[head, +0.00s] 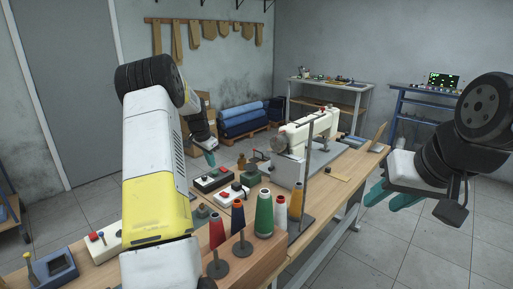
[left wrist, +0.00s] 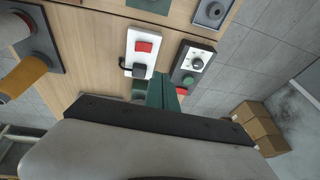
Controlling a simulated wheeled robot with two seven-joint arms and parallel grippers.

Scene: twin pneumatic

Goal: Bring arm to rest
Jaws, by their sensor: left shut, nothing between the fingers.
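My left gripper (head: 210,158) hangs at the end of the bent left arm, above the far left side of the workbench (head: 345,168). Its teal fingers are shut with nothing between them; they also show in the left wrist view (left wrist: 164,93), above control boxes. My right gripper (head: 391,197) is at the right, off the bench's right edge, above the floor. Its two teal fingers are spread apart and hold nothing. The left arm hides part of the bench's left side.
A white control box with a red button (left wrist: 143,50) and a dark one with a dial (left wrist: 192,64) lie below the left gripper. Thread cones, including a green one (head: 264,214), stand at the bench front. A sewing machine (head: 308,130) stands behind. Floor at right is clear.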

